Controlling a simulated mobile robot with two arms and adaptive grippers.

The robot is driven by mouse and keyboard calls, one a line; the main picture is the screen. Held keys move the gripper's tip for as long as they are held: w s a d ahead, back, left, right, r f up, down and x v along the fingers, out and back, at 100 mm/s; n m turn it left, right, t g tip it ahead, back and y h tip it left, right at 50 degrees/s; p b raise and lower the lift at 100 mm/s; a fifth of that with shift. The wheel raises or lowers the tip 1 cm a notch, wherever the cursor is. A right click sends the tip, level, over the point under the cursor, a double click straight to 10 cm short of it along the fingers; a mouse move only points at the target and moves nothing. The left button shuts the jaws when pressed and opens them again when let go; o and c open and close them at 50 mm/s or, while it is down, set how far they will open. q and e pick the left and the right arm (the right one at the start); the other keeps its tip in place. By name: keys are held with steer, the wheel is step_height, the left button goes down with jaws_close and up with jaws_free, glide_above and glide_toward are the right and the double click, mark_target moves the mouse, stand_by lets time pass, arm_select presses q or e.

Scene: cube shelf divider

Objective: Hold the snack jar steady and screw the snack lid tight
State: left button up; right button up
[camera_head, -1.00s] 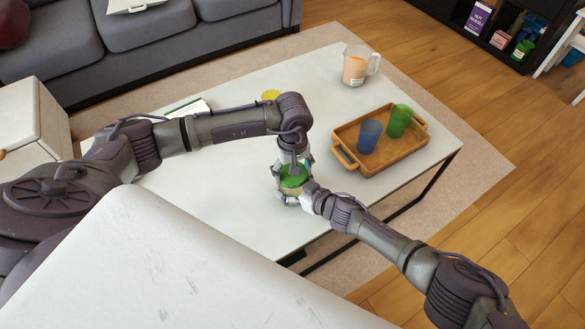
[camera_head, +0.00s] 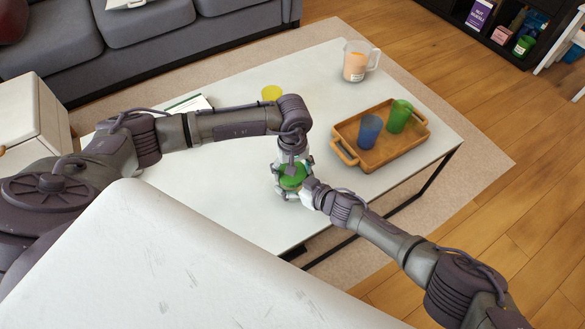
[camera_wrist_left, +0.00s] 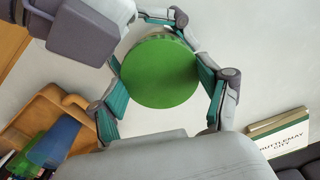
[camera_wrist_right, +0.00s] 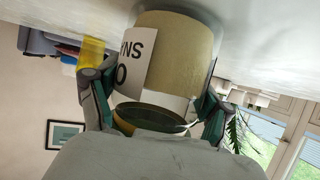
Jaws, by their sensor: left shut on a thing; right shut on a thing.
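The snack jar (camera_wrist_right: 178,60) stands on the white table, with beige contents and a white label in the right wrist view. Its green snack lid (camera_wrist_left: 160,72) is on top, seen from above in the left wrist view; it also shows in the head view (camera_head: 293,178). My left gripper (camera_wrist_left: 163,98) comes from above and is shut on the lid, teal pads at its sides. My right gripper (camera_wrist_right: 155,112) comes from the side and is shut on the jar, a finger on each side. The join of lid and jar is partly hidden by fingers.
An orange tray (camera_head: 375,160) with a blue cup (camera_head: 370,132) and a green cup (camera_head: 399,116) lies right of the jar. A pitcher (camera_head: 355,62), a yellow cup (camera_head: 271,92) and a book (camera_wrist_left: 278,135) are also on the table. The table's front edge is close.

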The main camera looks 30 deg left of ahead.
arm_select(q)
steer(key=m, duration=0.3)
steer(key=o, duration=1.2)
steer(key=shift+o, duration=0.2)
